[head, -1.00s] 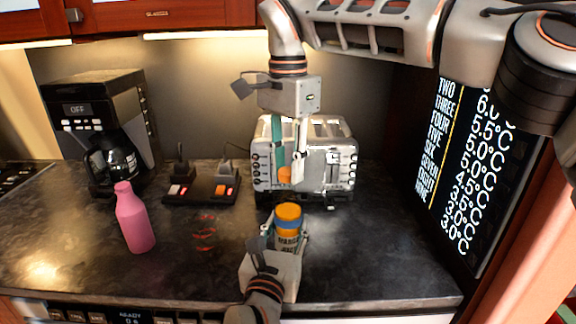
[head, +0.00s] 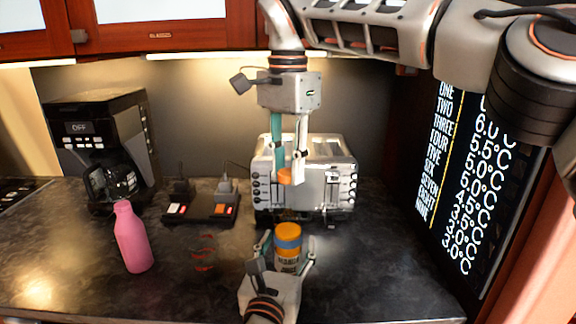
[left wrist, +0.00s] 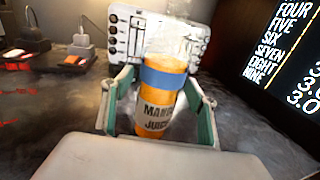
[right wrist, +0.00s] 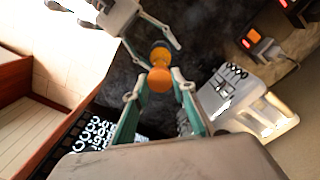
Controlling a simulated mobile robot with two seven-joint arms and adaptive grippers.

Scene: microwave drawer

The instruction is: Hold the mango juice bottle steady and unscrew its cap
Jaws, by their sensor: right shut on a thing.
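The mango juice bottle (head: 287,254) stands upright on the dark counter, orange with a blue band and a label. Its upper part looks pale and see-through in the left wrist view, with no cap on it. My left gripper (head: 286,262) is open around the bottle, with gaps beside it; the fingers stand either side of the bottle (left wrist: 160,103) in the left wrist view. My right gripper (head: 290,174) points down above the bottle, shut on the orange cap (head: 287,175). The cap (right wrist: 158,78) is apart from the bottle.
A silver toaster (head: 335,187) stands behind the bottle. A pink bottle (head: 132,238) stands to the left, a coffee maker (head: 90,145) at the back left, and a switch block (head: 200,207) between. A dark display panel (head: 455,190) rises at the right.

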